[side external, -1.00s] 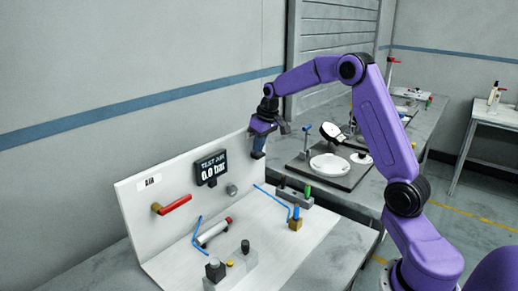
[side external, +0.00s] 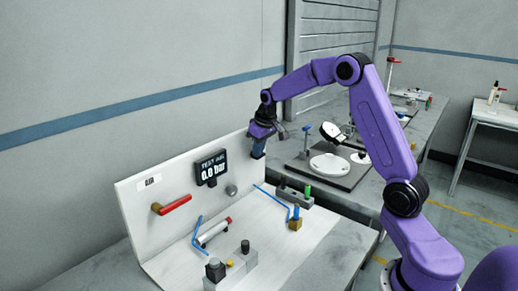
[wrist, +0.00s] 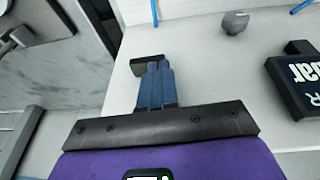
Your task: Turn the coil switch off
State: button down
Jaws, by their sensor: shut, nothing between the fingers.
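My gripper (side external: 258,154) is at the right end of the white back panel, pointing down, with its blue fingers together and nothing held. In the wrist view the shut fingers (wrist: 157,82) reach over the panel. A small dark block (wrist: 142,65) shows right at the fingertips, partly covered by them. It may be the coil switch, but no label shows, and I cannot tell whether the fingers touch it. Its position, on or off, cannot be read. In the side view this spot is hidden behind my gripper.
The white panel (side external: 140,218) carries a display (side external: 210,168) reading 0.0 bar, a red lever (side external: 172,205) and a grey knob (side external: 231,190). Fittings and a block with a black knob (side external: 245,246) stand on its base. A round white plate (side external: 328,167) lies on the bench behind.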

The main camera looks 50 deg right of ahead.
jog(key=shift+a+f+h, duration=0.1)
jog(key=shift+a+h, duration=0.2)
jog(key=shift+h, duration=0.4)
jog(key=f+h, duration=0.1)
jog(key=h, duration=0.2)
jog(key=a+f+n+h, duration=0.1)
jog(key=f+h, duration=0.1)
jog(key=h, duration=0.1)
jog(key=f+n+h, duration=0.1)
jog(key=f+h, duration=0.1)
jog(key=h, duration=0.1)
jog(key=shift+a+t+h, duration=0.3)
dwell(0.8)
dwell(0.4)
